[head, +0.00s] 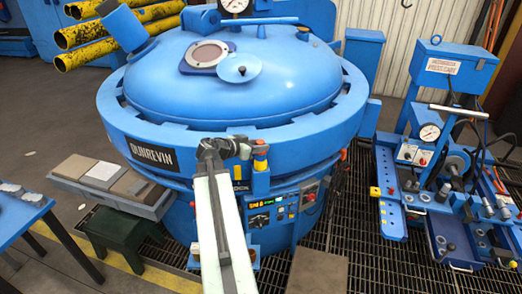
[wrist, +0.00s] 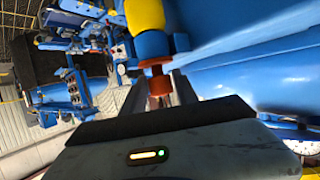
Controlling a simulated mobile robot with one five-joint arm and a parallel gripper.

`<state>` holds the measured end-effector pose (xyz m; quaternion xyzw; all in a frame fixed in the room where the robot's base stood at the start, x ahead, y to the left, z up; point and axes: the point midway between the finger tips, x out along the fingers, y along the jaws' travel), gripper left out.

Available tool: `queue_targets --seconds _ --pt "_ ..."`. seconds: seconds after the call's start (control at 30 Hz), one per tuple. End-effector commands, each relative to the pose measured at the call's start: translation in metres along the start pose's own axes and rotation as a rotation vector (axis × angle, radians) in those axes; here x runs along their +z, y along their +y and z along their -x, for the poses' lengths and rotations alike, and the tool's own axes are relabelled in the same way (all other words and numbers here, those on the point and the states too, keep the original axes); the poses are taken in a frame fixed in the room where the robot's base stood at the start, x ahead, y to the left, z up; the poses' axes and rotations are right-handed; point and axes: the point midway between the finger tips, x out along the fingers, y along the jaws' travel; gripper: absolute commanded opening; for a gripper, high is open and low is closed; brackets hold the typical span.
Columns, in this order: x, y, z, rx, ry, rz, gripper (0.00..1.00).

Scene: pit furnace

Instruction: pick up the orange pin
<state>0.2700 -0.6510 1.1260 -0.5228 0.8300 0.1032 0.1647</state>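The orange pin (wrist: 160,84) shows in the wrist view as a short orange-red stem with a wider collar, beside a blue and yellow post (wrist: 147,30). In the head view the small orange pin (head: 260,148) sits at the front rim of the blue furnace, above a yellow part. My gripper (wrist: 161,88) has its dark fingers on either side of the pin, spread apart, with a narrow gap seen at the left. In the head view my gripper (head: 238,148) is just left of the pin. Whether a fingertip touches the pin cannot be told.
The furnace (head: 240,80) with its domed lid fills the middle. A control panel (head: 272,208) is below the pin. A blue press cart (head: 430,160) stands right, a blue table (head: 20,215) left. Dark floor grating lies between furnace and cart.

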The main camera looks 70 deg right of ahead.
Motion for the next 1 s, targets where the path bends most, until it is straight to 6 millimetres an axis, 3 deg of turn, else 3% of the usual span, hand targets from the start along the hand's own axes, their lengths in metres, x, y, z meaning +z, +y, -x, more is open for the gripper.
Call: queue_targets --seconds 0.1,0.23,0.43,0.53,0.57,0.87,1.0 --pt "0.003 0.0 -0.025 0.003 -0.001 -0.001 0.35" --pt "0.002 0.0 -0.041 0.002 -0.001 -0.001 0.35" --pt "0.0 0.001 -0.04 0.001 -0.001 0.0 0.33" --pt "0.0 0.001 -0.04 0.001 -0.001 0.0 0.05" --pt "0.0 0.001 -0.04 0.001 -0.001 0.0 0.0" --pt "-0.002 0.001 -0.039 0.002 0.0 0.0 0.0" --pt "-0.013 0.001 -0.035 0.002 0.0 0.0 0.0"
